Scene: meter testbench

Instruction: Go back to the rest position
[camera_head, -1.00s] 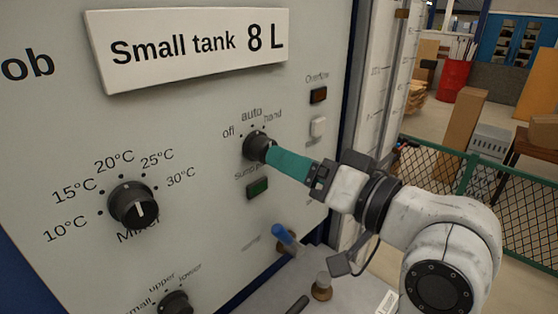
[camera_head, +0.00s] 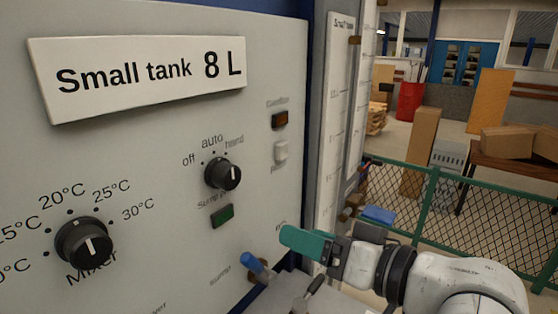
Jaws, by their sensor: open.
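My gripper (camera_head: 284,236) has teal fingers and shows at the lower middle right of the head view. It stands clear of the panel's knobs and holds nothing that I can see. From this side the fingers overlap, so the gap between them is hidden.
The grey panel (camera_head: 140,150) fills the left. A blue-handled valve (camera_head: 254,264) is just left of and below my gripper. The mixer knob (camera_head: 84,242) is farther left. A green mesh fence (camera_head: 450,215) stands behind on the right.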

